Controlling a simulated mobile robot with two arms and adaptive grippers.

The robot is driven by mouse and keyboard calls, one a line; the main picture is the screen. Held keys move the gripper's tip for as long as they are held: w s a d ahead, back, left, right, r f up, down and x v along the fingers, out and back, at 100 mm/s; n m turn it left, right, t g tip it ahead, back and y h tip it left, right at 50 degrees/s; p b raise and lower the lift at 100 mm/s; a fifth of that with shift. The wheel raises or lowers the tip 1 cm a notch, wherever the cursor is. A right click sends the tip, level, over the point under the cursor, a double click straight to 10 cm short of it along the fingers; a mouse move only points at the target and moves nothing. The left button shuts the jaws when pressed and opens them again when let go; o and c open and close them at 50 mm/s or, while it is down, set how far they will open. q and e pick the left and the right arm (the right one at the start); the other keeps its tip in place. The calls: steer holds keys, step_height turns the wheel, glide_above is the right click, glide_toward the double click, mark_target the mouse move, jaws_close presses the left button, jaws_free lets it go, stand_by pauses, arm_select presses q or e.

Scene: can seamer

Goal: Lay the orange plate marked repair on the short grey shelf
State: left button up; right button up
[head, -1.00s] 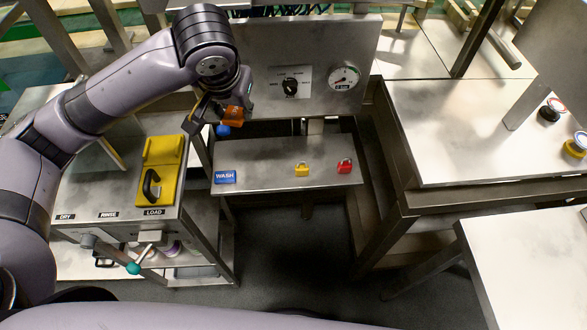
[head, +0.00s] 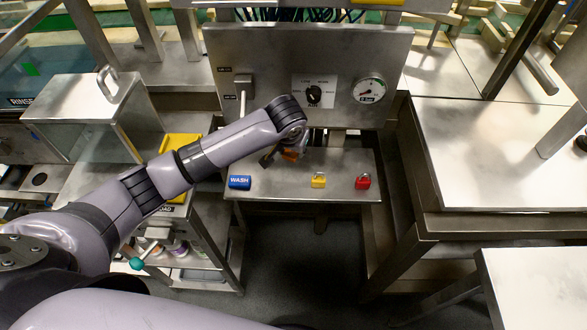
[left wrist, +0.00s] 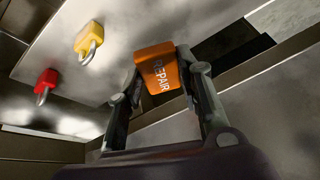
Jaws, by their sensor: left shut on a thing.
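The orange plate marked REPAIR (left wrist: 158,72) is gripped between the two fingers of my left gripper (left wrist: 163,80) in the left wrist view. In the head view, only a bit of the orange plate (head: 291,153) shows beneath my left wrist. The short grey shelf (head: 345,160) is below the panel. The plate appears over the shelf's back half, but I cannot tell the gap between them. The shelf (left wrist: 115,45) also shows left of the plate in the left wrist view. My right gripper is not in view.
The panel (head: 260,70) with dial and gauge rises behind. The shelf's middle between the WASH plate and yellow padlock looks clear.

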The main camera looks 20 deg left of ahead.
mark_target(292, 174)
arm_select(q)
step_height(292, 174, down, 10)
steer(key=shift+r, duration=0.15)
stand_by(0.4)
steer(key=shift+s+f, duration=0.2)
steer(key=shift+f, duration=0.2)
steer(key=o, duration=0.9)
steer(key=shift+f, duration=0.15)
steer(key=shift+o, duration=0.2)
